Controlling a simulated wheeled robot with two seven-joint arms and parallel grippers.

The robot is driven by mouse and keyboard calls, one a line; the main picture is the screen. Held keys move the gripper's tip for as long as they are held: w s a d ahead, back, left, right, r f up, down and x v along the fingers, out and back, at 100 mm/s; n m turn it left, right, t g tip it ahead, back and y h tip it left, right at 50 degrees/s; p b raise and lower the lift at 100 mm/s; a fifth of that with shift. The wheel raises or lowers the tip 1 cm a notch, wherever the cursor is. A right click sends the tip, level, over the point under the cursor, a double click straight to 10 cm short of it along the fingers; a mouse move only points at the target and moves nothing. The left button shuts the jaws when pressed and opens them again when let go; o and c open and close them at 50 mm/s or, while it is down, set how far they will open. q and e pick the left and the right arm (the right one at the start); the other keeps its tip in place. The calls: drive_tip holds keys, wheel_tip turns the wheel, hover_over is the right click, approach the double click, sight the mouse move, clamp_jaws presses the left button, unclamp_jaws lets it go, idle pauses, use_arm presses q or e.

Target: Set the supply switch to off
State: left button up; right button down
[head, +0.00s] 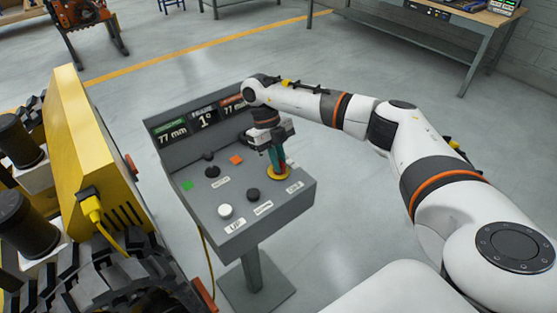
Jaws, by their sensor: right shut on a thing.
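A grey control console (175,213) stands on a post in the middle of the view. The supply switch, with a yellow round base (279,174), is at the right of its sloped panel. My right gripper (277,160) reaches down from above and is shut on the switch's handle, which it mostly hides. Red and teal parts show at the fingers. A small label lies on the panel in front of the switch; its text is too small to read surely, and I cannot tell the switch's setting. My left gripper is not in view.
The panel also carries a white knob (225,211), black knobs (253,194), and green and orange squares. Displays (203,118) read 77 mm, 1° and 77 mm. A workbench (460,20) is at the back right.

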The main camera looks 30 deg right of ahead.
drive_tip(key=c, duration=1.5)
unclamp_jaws()
drive_tip(key=b+v, duration=0.1)
drive_tip(key=v, duration=0.4)
drive_tip(key=shift+b, duration=0.35)
drive_tip(key=v, duration=0.7)
drive_tip(key=shift+r+p, duration=0.1)
drive_tip(key=shift+p, duration=0.25)
